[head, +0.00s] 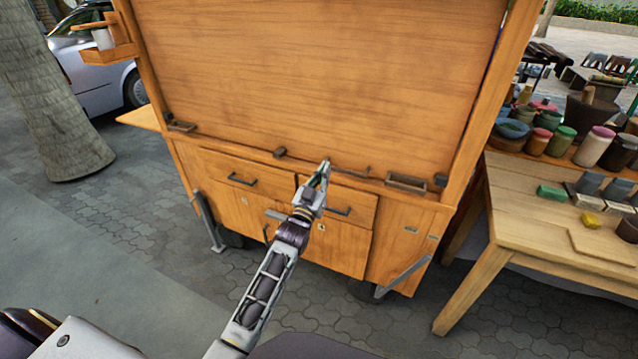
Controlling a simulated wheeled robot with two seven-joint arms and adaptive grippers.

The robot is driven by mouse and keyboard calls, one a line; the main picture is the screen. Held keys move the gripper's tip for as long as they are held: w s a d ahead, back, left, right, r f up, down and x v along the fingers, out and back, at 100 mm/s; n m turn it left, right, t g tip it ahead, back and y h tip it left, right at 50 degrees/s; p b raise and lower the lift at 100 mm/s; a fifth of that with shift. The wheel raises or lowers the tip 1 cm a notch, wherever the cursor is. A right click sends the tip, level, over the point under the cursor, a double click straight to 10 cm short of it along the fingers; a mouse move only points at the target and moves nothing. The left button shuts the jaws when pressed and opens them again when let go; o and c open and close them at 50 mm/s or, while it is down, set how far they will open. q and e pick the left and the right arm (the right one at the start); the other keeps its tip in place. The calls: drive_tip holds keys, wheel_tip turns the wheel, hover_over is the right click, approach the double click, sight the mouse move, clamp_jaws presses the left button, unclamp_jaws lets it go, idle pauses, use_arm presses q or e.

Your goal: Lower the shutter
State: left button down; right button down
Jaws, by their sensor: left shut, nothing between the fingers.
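The shutter (320,70) is a broad flat wooden panel that fills the cart's front opening between two posts in the head view. Its lower edge is down close to the counter ledge; I cannot tell whether it touches. My left gripper (326,166) is shut and empty, its fingertips pointing up in front of the shutter's lower edge near the middle. I cannot tell whether the tips touch the panel. My right gripper is not in view.
Below the ledge, the cart has drawers with dark handles (241,179). A wooden table (520,215) with jars and blocks stands at the right. A tree trunk (50,100) and a car (95,70) are at the left. The paving (120,220) left of the cart is clear.

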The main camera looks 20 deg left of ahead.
use_arm(q)
drive_tip(key=shift+v, duration=2.05)
drive_tip(key=shift+f, duration=0.1)
